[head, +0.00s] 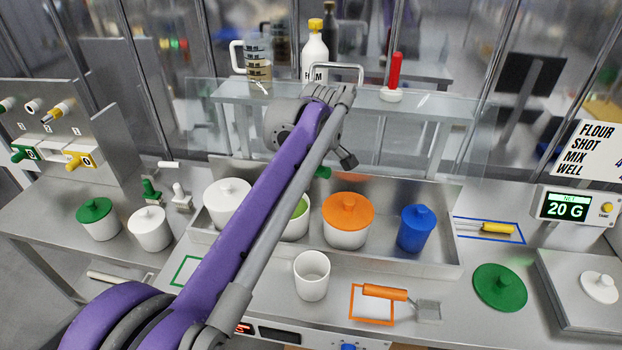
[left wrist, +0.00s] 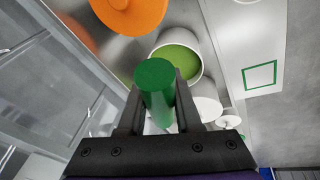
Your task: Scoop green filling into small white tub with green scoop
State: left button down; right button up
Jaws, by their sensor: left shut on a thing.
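My left gripper (left wrist: 155,98) is shut on the green handle of the scoop (left wrist: 157,82), which it holds over the counter's back tray. A little of the green handle (head: 322,172) shows in the head view beside my wrist. The scoop's head is hidden. A white tub holding green filling (left wrist: 180,62) stands open in the tray, close to the handle in the left wrist view. In the head view my arm partly covers this tub (head: 301,228). The small white tub (head: 312,278) stands upright and open in front of the tray, and looks empty. My right gripper is out of view.
An orange-lidded tub (head: 347,222) and a blue tub (head: 416,228) stand in the tray (head: 440,258) to the right. An orange-handled scraper (head: 386,293) and a green lid (head: 500,287) lie in front. A clear screen with a shelf (head: 430,108) rises behind.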

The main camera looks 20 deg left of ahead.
pick_arm(q)
notch_tip(320, 180, down, 12)
jog(key=b, duration=0.6)
jog(key=shift+r, duration=0.25)
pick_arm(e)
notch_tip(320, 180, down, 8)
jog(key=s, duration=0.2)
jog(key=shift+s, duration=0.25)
pick_arm(q)
notch_tip(320, 180, up, 10)
jog(key=p, duration=0.6)
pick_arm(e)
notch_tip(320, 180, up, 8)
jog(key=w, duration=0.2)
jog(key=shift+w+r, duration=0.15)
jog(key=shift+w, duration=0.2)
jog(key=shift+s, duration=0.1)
